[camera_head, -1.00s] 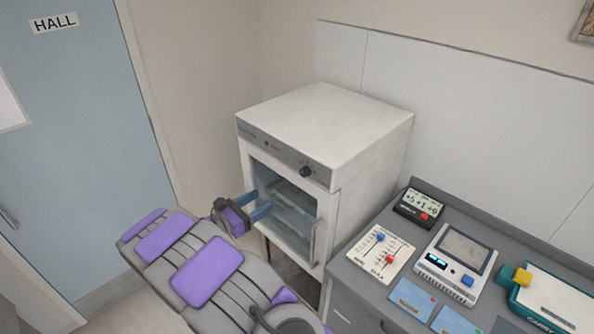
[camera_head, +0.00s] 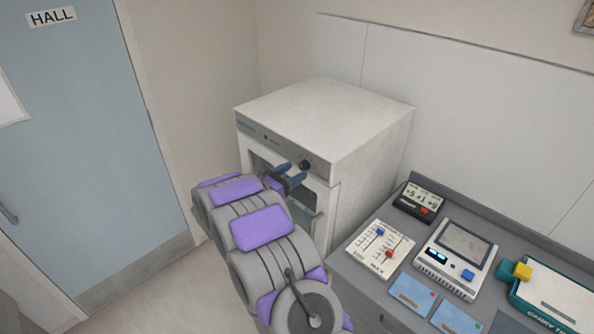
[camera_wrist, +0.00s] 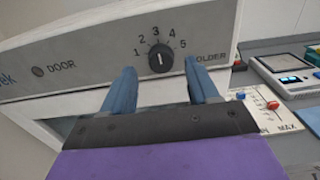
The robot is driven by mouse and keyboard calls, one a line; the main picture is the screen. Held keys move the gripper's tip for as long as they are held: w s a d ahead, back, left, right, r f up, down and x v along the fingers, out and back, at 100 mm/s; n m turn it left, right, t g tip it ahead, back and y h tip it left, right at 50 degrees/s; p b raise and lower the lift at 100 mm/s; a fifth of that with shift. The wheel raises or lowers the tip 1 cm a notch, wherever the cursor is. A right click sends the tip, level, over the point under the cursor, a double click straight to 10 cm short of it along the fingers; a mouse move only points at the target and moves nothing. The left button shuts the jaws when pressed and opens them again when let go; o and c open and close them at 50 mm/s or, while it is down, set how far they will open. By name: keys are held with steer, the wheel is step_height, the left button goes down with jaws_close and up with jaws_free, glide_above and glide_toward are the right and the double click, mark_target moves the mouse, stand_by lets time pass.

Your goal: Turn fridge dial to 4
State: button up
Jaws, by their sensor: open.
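The fridge (camera_head: 345,125) is a white box with a glass-fronted door and a grey panel along its top front edge. Its black dial (camera_head: 304,165) sits at the right part of that panel. In the wrist view the dial (camera_wrist: 160,58) shows a pale pointer mark directed roughly up, near 3, with numbers 1 to 5 around it. My gripper (camera_head: 292,172) has blue fingers, open and empty. In the wrist view the gripper (camera_wrist: 160,88) has one finger on each side below the dial, apart from it.
A grey counter (camera_head: 345,270) at the right holds a slider panel (camera_head: 380,246), a white device with a screen (camera_head: 455,258), a small black display box (camera_head: 422,200) and a teal carrier (camera_head: 550,300). A blue door marked HALL (camera_head: 85,130) is at the left.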

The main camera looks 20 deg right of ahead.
mark_target(304, 166)
steer(key=shift+x, duration=1.3)
steer(key=shift+c, duration=0.2)
steer(key=c, duration=1)
steer(key=shift+r, duration=0.1)
steer(key=shift+m, duration=0.4)
steer(key=shift+m+b, duration=0.65)
steer(key=shift+m, duration=0.25)
steer(key=shift+s+m+b, duration=0.1)
steer(key=shift+m+b, duration=1.8)
steer(key=shift+m, duration=0.1)
